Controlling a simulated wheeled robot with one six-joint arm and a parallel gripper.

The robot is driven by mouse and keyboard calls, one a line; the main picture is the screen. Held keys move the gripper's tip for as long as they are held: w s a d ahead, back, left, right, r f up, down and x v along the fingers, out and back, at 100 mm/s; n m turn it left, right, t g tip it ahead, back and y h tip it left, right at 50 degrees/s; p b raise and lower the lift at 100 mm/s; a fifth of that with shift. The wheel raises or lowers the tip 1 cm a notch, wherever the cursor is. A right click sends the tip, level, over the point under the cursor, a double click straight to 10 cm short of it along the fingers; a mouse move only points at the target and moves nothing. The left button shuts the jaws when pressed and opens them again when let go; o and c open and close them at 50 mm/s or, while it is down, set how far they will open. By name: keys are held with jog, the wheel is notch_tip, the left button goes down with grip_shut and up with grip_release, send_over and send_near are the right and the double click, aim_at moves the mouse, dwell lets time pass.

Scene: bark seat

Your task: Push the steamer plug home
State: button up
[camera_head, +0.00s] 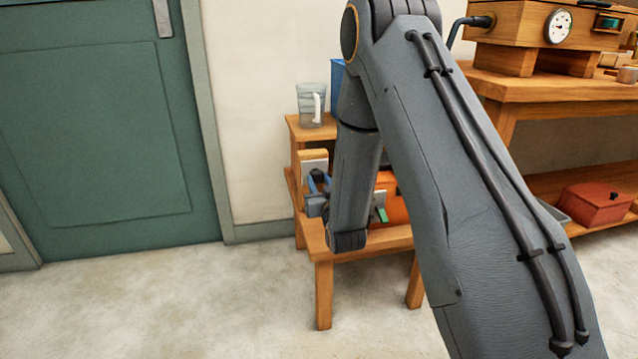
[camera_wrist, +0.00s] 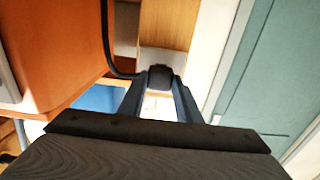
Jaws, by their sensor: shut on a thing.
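The black steamer plug (camera_wrist: 160,77) is between the two blue fingertips of my gripper (camera_wrist: 161,86) in the wrist view, and the gripper is shut on it. A black cable (camera_wrist: 106,45) curves from the plug to the left. A pale grey plate (camera_wrist: 164,58) on a wooden block is right beyond the plug; I cannot tell how far in the plug sits. In the head view my gripper (camera_head: 317,186) is by the pale plate (camera_head: 314,166) at the stand's left side. The orange steamer body (camera_head: 394,205) is partly hidden behind my arm; it also shows in the wrist view (camera_wrist: 50,45).
A clear jug (camera_head: 311,106) stands on the upper shelf of the wooden stand (camera_head: 322,262). A wooden bench (camera_head: 545,88) with a gauge box and a red box (camera_head: 594,205) are on the right. A green door (camera_head: 100,140) and open floor are on the left.

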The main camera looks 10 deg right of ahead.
jog(key=shift+w, duration=0.5)
dwell(0.4)
jog(key=o, duration=1.1)
jog(key=shift+o, duration=0.2)
